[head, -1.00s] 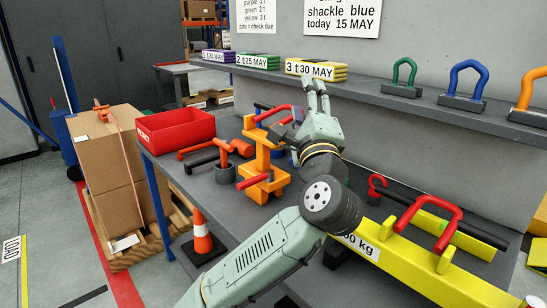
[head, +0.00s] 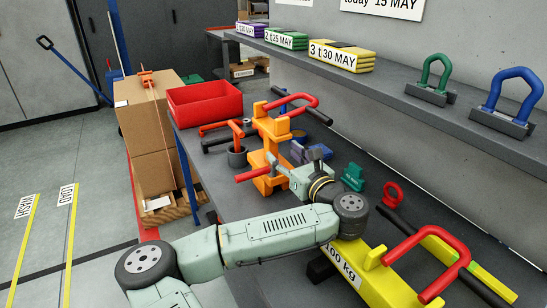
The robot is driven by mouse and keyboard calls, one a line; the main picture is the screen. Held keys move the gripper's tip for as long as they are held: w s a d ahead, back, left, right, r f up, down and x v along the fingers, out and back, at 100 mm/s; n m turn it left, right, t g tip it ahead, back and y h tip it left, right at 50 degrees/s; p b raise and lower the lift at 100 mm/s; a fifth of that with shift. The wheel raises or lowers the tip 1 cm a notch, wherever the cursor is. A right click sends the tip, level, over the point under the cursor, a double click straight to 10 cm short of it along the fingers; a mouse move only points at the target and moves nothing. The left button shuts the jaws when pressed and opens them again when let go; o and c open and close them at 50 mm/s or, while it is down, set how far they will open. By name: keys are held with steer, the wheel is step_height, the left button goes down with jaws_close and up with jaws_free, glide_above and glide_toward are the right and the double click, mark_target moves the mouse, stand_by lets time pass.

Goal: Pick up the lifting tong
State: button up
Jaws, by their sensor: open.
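An orange upright device with red bar handles (head: 268,150) stands on the grey bench in the head view. It looks like the lifting tong, but I cannot be sure. My gripper (head: 285,165) is open, just right of its lower part, low over the bench, with its fingers pointing left. The gripper overlaps the device's right side in the picture, so I cannot tell whether they touch. The fingertips are small and partly lost against the dark bench.
A yellow beam marked 100 kg with a red handle (head: 385,282) lies right of my arm. A red bin (head: 205,103) stands at the bench's back left. Purple (head: 298,152) and green (head: 353,178) pieces sit near the gripper. A shelf with shackles (head: 455,105) runs behind.

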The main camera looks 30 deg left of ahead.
mark_target(272, 143)
steer(key=x, duration=0.3)
steer(key=shift+a+r+p, duration=0.1)
steer(key=shift+a+p, duration=0.05)
steer(key=shift+p, duration=0.25)
steer(key=p+x, duration=0.2)
steer(key=x, duration=0.2)
steer(key=shift+w+r+p, duration=0.15)
steer(key=shift+w+p, duration=0.1)
steer(key=shift+p, duration=0.1)
steer(key=shift+w+a, duration=0.35)
steer(key=shift+a, duration=0.05)
steer(key=shift+c, duration=0.4)
jaws_close()
steer(key=shift+r, duration=0.2)
steer(key=shift+f, duration=0.1)
